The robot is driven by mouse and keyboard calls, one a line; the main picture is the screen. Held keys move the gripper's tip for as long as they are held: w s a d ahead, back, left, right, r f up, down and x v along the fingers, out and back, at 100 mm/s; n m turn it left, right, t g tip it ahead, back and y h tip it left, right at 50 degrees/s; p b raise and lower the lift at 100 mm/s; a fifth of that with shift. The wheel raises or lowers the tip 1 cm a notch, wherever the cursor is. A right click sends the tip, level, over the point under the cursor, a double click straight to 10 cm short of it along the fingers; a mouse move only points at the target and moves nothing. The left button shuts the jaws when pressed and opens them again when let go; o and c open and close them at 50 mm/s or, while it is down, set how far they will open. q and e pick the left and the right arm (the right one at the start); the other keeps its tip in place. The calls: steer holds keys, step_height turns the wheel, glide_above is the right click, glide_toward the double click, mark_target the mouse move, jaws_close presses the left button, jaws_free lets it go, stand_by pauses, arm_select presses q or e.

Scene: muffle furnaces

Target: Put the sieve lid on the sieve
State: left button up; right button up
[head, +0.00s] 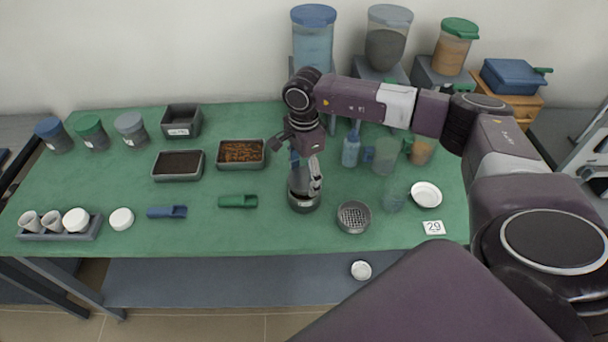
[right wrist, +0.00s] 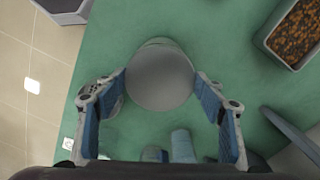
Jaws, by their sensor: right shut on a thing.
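My right gripper (head: 304,178) points down over the middle of the green table. In the right wrist view, its blue-padded fingers (right wrist: 163,95) sit on opposite sides of a plain grey disc, the sieve lid (right wrist: 160,82), and are shut on it. A paler grey round body (right wrist: 160,44) shows partly behind the disc. In the head view, a dark grey round container (head: 304,202) with a white label is at the fingertips; whether lid and container touch cannot be told. A round mesh-bottomed sieve (head: 354,217) stands open just to the right. My left gripper is not in view.
An orange-filled tray (head: 241,154) and a dark tray (head: 178,165) lie to the left. Green (head: 238,201) and blue (head: 167,212) scoops lie left of the gripper. A blue bottle (head: 351,150), clear cups and a white dish (head: 426,194) stand to the right.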

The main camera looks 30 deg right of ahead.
steer(key=shift+f+b, duration=1.05)
stand_by(0.4)
steer(key=o, duration=1.7)
steer(key=shift+r, duration=0.1)
steer(key=shift+r+p, duration=2)
steer(key=shift+r, duration=1.5)
steer(key=shift+f, duration=0.1)
